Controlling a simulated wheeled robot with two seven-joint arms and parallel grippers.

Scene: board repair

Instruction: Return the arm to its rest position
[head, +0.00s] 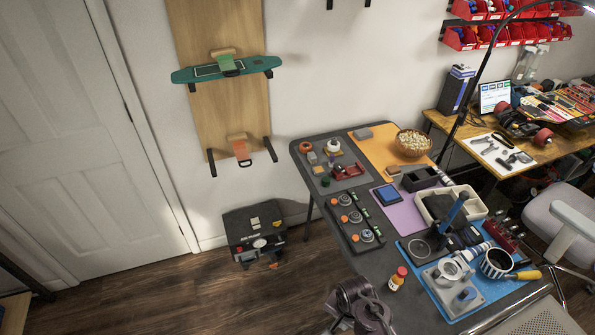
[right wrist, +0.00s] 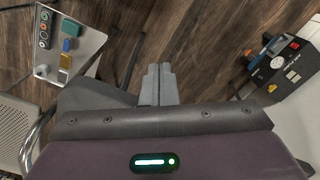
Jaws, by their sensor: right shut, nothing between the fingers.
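My right gripper (head: 360,306) shows at the bottom edge of the head view, in front of the workbench (head: 298,152). In the right wrist view its two grey fingers (right wrist: 158,70) are pressed together with nothing between them. They point out over bare wooden floor and touch nothing. My left gripper is in neither view.
The bench's near edge, with an orange-capped bottle (head: 397,279) and a blue mat (head: 487,300), is close to the right arm. A black box (head: 256,236) stands on the floor by the wall. A grey chair (head: 563,225) is at right. Floor at left is clear.

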